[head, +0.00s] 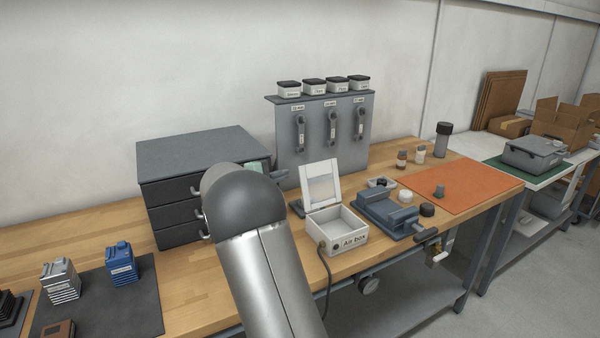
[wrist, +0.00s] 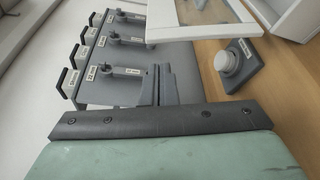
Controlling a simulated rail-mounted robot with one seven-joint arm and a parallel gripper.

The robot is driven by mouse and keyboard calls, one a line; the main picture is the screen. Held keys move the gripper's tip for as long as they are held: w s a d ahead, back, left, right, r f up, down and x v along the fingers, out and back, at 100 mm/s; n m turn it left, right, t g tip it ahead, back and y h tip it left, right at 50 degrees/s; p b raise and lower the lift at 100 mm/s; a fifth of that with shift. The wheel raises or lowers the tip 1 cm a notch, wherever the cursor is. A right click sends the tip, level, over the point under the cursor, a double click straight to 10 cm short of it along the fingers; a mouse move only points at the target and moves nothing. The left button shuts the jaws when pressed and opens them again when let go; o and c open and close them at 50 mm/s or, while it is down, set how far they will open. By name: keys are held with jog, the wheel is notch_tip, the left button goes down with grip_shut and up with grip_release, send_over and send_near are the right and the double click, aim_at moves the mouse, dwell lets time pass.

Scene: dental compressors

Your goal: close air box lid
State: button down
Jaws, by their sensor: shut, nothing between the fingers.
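In the wrist view the lid (wrist: 195,12) is at the top, and part of the box (wrist: 282,18) shows at the top right. My gripper (wrist: 162,84) is shut and empty, to the left of the lid and apart from it.
A grey panel with several handled levers (head: 333,128) stands behind the box. A round knob on a dark base (wrist: 230,64) is near the gripper. A blue-grey vise (head: 388,212) is right of the box, and a drawer cabinet (head: 200,160) is left. An orange mat (head: 465,187) lies farther right.

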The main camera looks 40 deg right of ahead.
aim_at(318, 184)
jog(key=r+p+x, duration=0.1)
jog(key=x, duration=0.8)
jog(key=shift+d+f+p, duration=0.2)
jog(key=shift+f+p, duration=0.15)
jog(key=shift+f, duration=0.1)
jog(key=shift+f, duration=0.1)
